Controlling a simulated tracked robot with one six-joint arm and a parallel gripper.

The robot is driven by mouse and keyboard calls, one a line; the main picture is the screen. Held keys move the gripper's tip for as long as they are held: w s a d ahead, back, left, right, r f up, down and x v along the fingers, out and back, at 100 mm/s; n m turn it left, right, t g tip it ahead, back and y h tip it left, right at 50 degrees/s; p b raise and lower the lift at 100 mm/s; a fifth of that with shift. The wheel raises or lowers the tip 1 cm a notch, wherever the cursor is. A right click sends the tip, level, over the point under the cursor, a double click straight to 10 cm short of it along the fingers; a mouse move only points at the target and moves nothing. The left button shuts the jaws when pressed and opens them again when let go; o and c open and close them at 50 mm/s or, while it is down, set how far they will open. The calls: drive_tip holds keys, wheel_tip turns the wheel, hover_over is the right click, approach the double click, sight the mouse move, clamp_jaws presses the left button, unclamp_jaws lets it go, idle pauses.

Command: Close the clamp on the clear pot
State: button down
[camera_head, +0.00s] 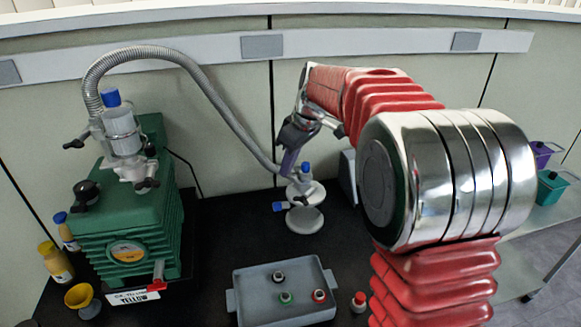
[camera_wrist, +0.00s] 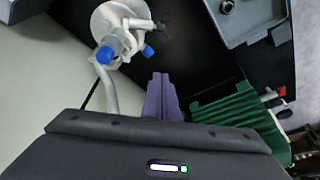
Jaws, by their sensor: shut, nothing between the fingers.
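A clear-looking pot (camera_head: 122,130) with a blue cap stands on top of the green machine at the left in the head view. A metal clamp with dark knobs (camera_head: 140,172) sits at its base; whether it is open is too small to tell. My gripper (camera_head: 287,164) is well to the right of this pot, beside a white fitting (camera_head: 304,192) with blue caps. In the wrist view my purple fingers (camera_wrist: 162,92) are together and empty. The white fitting (camera_wrist: 118,22) lies just beyond and left of them, apart from them in that picture.
A ribbed hose (camera_head: 205,88) arches from the pot to the white fitting. The green machine (camera_head: 130,225) also shows in the wrist view (camera_wrist: 235,115). A grey tray (camera_head: 262,300) with small capped vials lies in front. Yellow containers (camera_head: 55,262) stand at the left.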

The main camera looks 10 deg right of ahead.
wheel_tip(320, 180, down, 7)
drive_tip(key=s+d, duration=0.1)
drive_tip(key=shift+f, duration=0.2)
idle(0.5)
